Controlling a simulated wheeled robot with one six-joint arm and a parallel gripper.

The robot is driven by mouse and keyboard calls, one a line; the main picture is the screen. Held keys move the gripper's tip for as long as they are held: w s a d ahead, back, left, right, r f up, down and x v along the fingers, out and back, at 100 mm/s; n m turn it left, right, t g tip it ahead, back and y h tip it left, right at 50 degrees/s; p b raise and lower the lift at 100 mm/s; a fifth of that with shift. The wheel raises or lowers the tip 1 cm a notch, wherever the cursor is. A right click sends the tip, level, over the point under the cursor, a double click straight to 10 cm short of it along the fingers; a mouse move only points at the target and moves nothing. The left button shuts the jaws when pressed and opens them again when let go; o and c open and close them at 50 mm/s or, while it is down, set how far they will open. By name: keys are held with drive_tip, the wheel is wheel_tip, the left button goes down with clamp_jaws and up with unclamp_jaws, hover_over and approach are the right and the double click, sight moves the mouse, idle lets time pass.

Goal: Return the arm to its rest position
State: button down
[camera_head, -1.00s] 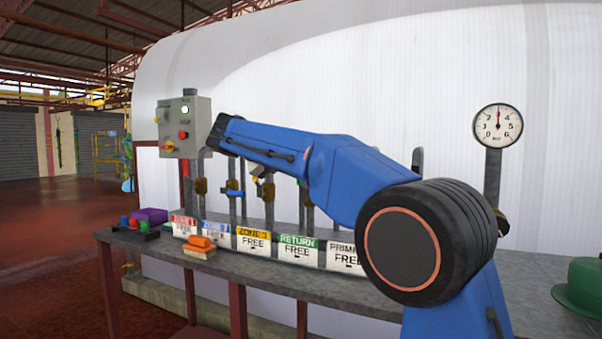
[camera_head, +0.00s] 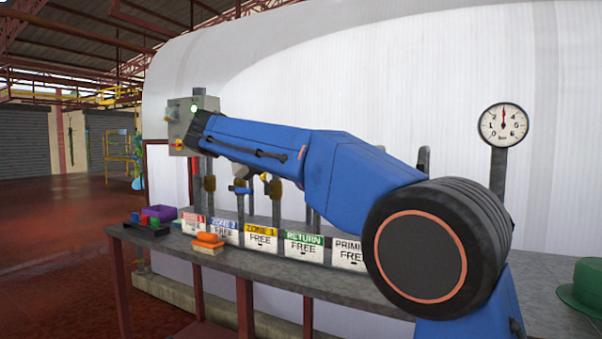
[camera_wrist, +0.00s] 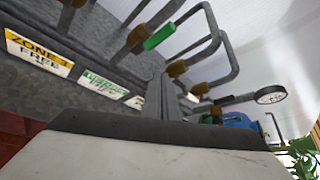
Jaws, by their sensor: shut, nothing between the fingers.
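My blue arm (camera_head: 290,150) reaches across the head view from the large black joint at lower right to the upper left. Its far end is in front of the grey control box, above the bench. In the wrist view, my gripper (camera_wrist: 163,88) shows as narrow grey fingers beyond the pale housing at the bottom. It is shut and empty, with pipes around it in the picture; whether it touches any is not clear.
A gauge (camera_head: 504,124), control box (camera_head: 180,122), orange-and-yellow block (camera_head: 208,243), purple box (camera_head: 160,213) and green hat-like object (camera_head: 583,290) are around the bench (camera_head: 350,290).

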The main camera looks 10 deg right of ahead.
drive_tip(key=shift+s+a, duration=0.15)
drive_tip(key=shift+a, duration=0.2)
drive_tip(key=s+d+f+m+g+y, duration=0.3)
drive_tip(key=s+d+f+m+y, duration=0.3)
drive_tip(key=s+d+f+m, duration=1.05)
drive_tip(key=s+d+f+m+y, duration=0.3)
drive_tip(key=s+f+m+y, duration=0.2)
drive_tip(key=s+f+m, duration=1.1)
drive_tip(key=s+f, duration=0.7)
drive_tip(key=s, duration=0.2)
drive_tip(key=shift+s+f+m+t, duration=0.25)
drive_tip(key=shift+s+m+t, duration=0.05)
drive_tip(key=shift+m, duration=0.05)
drive_tip(key=shift+d, duration=0.1)
